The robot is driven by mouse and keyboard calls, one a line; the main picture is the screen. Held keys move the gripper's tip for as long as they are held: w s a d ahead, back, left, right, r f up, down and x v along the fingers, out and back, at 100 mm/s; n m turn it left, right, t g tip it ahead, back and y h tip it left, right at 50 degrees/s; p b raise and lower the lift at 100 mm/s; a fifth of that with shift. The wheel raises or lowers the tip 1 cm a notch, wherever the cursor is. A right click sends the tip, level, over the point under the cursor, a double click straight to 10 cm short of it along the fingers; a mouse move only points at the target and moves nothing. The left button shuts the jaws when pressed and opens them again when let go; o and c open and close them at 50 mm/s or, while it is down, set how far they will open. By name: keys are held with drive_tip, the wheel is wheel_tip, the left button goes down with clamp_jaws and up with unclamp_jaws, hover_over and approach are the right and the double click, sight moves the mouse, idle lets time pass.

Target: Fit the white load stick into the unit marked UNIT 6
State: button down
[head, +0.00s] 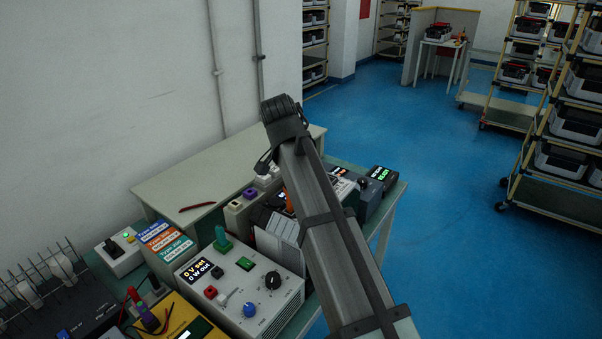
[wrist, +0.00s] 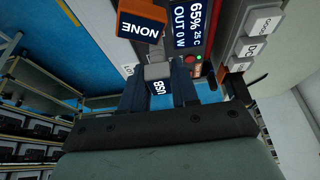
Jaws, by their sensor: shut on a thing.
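My gripper (wrist: 158,74) is shut on a small pale stick (wrist: 157,71) with a dark label reading USB, seen between the fingers in the wrist view. It looks like the white load stick. An orange stick (wrist: 141,27) labelled NONE is just beyond the fingertips. A dark unit (wrist: 211,42) with a screen reading 65%, 25 C and OUT 0W lies ahead, to the right of the fingers. No UNIT 6 mark is readable. In the head view my arm hides the gripper and some of the units behind it.
The bench carries a power box (head: 240,288) with knobs, a green stick (head: 222,239), coloured type cards (head: 165,240) and a purple stick (head: 249,193). A unit with a green READY display (head: 382,175) stands at the right end. Open blue floor lies right of the bench.

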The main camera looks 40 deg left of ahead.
drive_tip(key=shift+f, duration=1)
drive_tip(key=c, duration=0.8)
unclamp_jaws()
